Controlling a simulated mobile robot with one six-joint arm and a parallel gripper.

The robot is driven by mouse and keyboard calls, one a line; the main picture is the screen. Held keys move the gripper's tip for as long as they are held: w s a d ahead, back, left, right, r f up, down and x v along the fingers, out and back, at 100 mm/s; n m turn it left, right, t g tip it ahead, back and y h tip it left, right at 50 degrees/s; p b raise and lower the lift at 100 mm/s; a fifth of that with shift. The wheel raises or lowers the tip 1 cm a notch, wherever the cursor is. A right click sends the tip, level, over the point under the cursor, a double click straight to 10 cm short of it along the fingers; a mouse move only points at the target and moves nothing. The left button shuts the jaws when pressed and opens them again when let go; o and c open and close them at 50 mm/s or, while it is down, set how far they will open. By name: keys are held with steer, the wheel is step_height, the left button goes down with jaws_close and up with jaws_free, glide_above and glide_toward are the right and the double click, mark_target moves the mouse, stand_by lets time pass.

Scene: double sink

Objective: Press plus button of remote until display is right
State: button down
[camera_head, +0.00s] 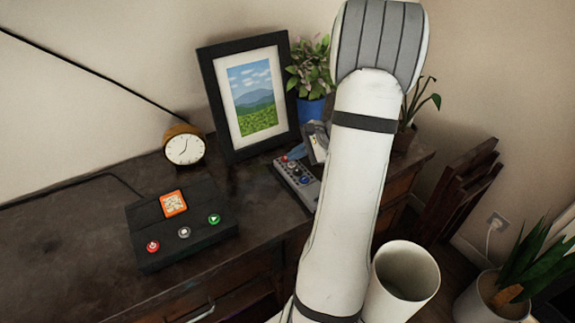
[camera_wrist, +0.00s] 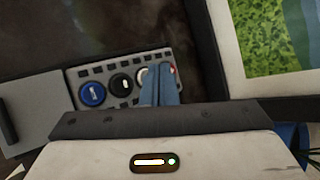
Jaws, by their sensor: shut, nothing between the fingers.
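The grey remote (camera_head: 304,191) lies on the dark desk in front of the picture frame, partly hidden by my arm in the head view. In the wrist view the remote (camera_wrist: 103,72) shows a blue round button (camera_wrist: 92,94), a black one (camera_wrist: 121,85), a pale one partly covered and a bit of red at the right. My gripper (camera_head: 294,154) is shut and empty, its blue fingertips (camera_wrist: 160,72) over the pale and red buttons. I cannot tell whether they touch. No plus mark is readable.
A black box (camera_head: 198,246) with an orange display (camera_head: 173,203) and red, grey and green buttons stands to the left; the display's content is too small to read. A clock (camera_head: 185,148), a picture frame (camera_head: 212,92) and a blue-potted plant (camera_head: 311,109) stand behind.

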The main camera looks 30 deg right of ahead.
step_height(320, 180, up, 5)
steer(key=p, duration=0.3)
stand_by(0.9)
steer(key=s+a+r+n+g+h+p, duration=0.1)
steer(key=s+a+r+n+g, duration=0.2)
steer(key=a, duration=0.4)
steer(key=s+a+r+n+g+h+p, duration=0.1)
steer(key=s+a+r+n, duration=0.25)
steer(key=a+n, duration=0.3)
steer(key=s+a+r+n+g+h+p, duration=0.1)
steer(key=s+a+r+n, duration=0.25)
steer(key=a, duration=0.45)
steer(key=s+a+r+n+h+p, duration=0.1)
steer(key=s+a+r+n+h, duration=0.1)
steer(key=s+n, duration=0.4)
steer(key=shift+s+a+r+h, duration=0.3)
steer(key=shift+a+r, duration=0.35)
steer(key=shift+a, duration=0.2)
